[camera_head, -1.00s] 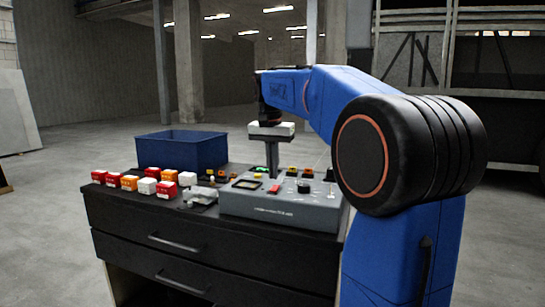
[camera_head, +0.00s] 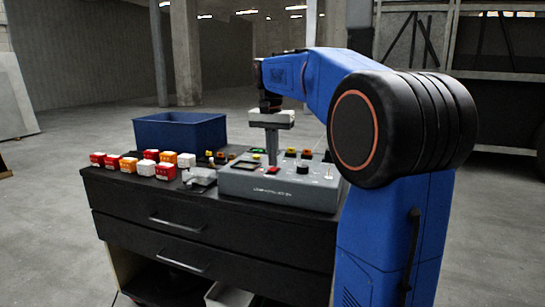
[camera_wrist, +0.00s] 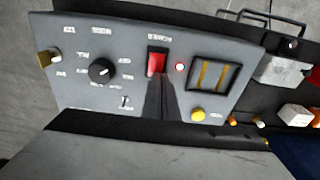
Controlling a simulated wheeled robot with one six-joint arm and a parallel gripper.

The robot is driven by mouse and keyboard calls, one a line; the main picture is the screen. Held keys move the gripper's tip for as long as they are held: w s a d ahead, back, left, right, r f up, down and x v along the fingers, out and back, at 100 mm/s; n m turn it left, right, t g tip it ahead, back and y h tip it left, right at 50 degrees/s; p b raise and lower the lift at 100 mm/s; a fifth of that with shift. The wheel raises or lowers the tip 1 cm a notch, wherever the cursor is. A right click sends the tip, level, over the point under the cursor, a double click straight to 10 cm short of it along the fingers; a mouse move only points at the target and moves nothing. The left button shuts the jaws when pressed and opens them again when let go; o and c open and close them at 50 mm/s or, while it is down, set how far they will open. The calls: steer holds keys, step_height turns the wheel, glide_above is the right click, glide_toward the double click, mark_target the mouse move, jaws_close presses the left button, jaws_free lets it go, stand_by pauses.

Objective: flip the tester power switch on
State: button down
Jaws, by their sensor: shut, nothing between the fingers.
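The tester (camera_head: 280,192) is a grey sloped box on the dark cabinet; its panel (camera_wrist: 215,112) fills much of the wrist view. The red power switch (camera_wrist: 157,64) sits in a dark frame near the panel's upper middle; it also shows in the head view (camera_head: 271,171). In the head view my gripper (camera_head: 272,163) points down over the panel.
A black knob (camera_wrist: 101,71), a yellow button (camera_wrist: 198,113) and a gauge window (camera_wrist: 214,75) surround the switch. A blue bin (camera_head: 180,131) stands behind. Several red, orange and white blocks (camera_head: 128,164) line the cabinet's left side.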

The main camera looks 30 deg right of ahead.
steer(key=shift+s+a+r, duration=0.2)
steer(key=shift+s+a, duration=0.3)
steer(key=shift+a, duration=0.1)
steer(key=shift+r, duration=0.1)
step_height(320, 180, up, 14)
steer(key=w+d, duration=0.1)
steer(key=shift+d, duration=0.25)
stand_by(0.4)
steer(key=shift+w+f, duration=0.1)
steer(key=shift+f, duration=0.1)
steer(key=s+a+f+n+t, duration=0.1)
steer(key=s+a+f+n, duration=0.2)
steer(key=s+f, duration=0.6)
steer(key=s+a+f+n+t, duration=0.1)
steer(key=s+a+f+n, duration=0.3)
steer(key=f, duration=1.1)
steer(key=s+a+f+n+t, duration=0.2)
steer(key=s+a+f, duration=0.6)
steer(key=s+f, duration=0.4)
steer(key=s+n, duration=0.1)
steer(key=s, duration=0.3)
steer(key=shift+a+y, duration=0.4)
